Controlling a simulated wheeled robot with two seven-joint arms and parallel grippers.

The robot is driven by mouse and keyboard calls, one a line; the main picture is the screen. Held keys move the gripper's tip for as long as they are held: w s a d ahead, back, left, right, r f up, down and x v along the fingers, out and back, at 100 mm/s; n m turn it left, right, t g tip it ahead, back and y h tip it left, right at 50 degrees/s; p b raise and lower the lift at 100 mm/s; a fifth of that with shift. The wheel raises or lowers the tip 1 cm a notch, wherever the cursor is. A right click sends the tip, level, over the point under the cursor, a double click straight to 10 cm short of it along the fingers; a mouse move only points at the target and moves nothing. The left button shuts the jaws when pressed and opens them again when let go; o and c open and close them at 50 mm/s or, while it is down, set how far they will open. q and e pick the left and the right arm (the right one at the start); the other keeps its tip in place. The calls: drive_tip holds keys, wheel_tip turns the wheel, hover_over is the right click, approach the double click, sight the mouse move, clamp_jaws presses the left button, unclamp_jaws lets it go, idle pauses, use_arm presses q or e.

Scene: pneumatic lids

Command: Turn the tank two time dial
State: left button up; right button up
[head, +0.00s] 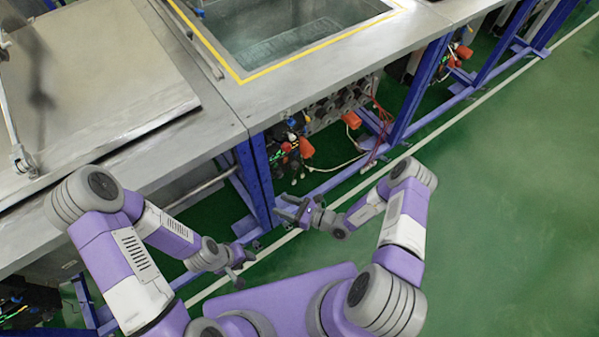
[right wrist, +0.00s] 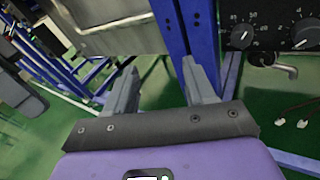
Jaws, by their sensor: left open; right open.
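A black control panel (right wrist: 270,22) with dials shows at the top right of the right wrist view. One dial (right wrist: 241,37) is at its left and another dial (right wrist: 305,36) is further right, cut by the frame. I cannot tell which one is tank two's time dial. In that view my right gripper (right wrist: 160,82) is open and empty, with the panel to its right and apart from it. In the head view my right gripper (head: 288,209) is near a blue frame leg. My left gripper (head: 240,262) is open and empty, lower and to the left.
A metal tank (head: 245,75) with a yellow-edged opening stands at the top. A closed metal lid (head: 95,75) lies to its left. Blue frame legs (head: 256,185), hoses and orange fittings (head: 306,148) are under the bench. Green floor (head: 500,220) is clear at right.

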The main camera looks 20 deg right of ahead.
sight(296, 167)
drive_tip(key=w+d+f+m+t+h, duration=0.3)
drive_tip(key=w+d+m+t+h, duration=0.4)
drive_tip(key=d, duration=0.4)
drive_tip(key=shift+h, duration=0.5)
drive_tip(key=b+x, duration=0.2)
drive_tip(key=x, duration=0.4)
drive_tip(key=shift+w+a+r, duration=0.1)
drive_tip(key=shift+w+a, duration=0.1)
drive_tip(key=shift+a, duration=0.05)
clamp_jaws()
